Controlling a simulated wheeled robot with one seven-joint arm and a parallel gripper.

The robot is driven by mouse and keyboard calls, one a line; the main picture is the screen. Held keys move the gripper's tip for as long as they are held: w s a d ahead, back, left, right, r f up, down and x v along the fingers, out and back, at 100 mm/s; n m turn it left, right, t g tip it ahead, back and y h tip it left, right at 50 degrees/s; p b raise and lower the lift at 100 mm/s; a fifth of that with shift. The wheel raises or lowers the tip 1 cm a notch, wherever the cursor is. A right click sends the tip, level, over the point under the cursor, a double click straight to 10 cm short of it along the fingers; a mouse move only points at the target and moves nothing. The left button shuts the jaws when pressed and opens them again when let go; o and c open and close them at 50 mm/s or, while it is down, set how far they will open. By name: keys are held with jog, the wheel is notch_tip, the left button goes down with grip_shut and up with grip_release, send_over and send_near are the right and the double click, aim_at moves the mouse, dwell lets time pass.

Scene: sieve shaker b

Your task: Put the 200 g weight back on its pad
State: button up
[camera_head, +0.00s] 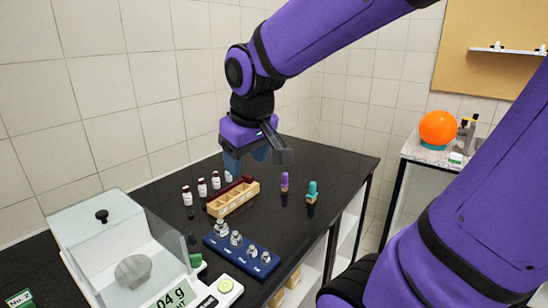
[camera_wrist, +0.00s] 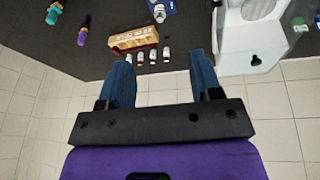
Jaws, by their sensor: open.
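One metal weight also shows at the top of the wrist view (camera_wrist: 159,14). Labels are too small to read, so I cannot tell which is 200 g. My gripper (camera_head: 247,163) is open and empty, above the back of the bench, behind the wooden rack. Its blue fingers frame the wrist view (camera_wrist: 163,72).
A balance (camera_head: 110,235) with a clear cover stands at left. A wooden rack (camera_head: 233,199) and several small vials (camera_head: 202,188) stand near the wall. Purple (camera_head: 284,182) and teal (camera_head: 312,190) items stand right. The bench's right side is mostly clear.

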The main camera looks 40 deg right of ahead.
jog(key=s+a+r+t, duration=0.1)
jog(key=s+r, duration=0.2)
jog(key=s, duration=0.6)
jog(key=shift+s+a+r+m+t+y, duration=0.25)
jog(key=shift+s+r+m+t+y, duration=0.05)
jog(key=shift+s+t+y, duration=0.1)
jog(key=shift+w, duration=0.1)
jog(key=shift+c, duration=0.4)
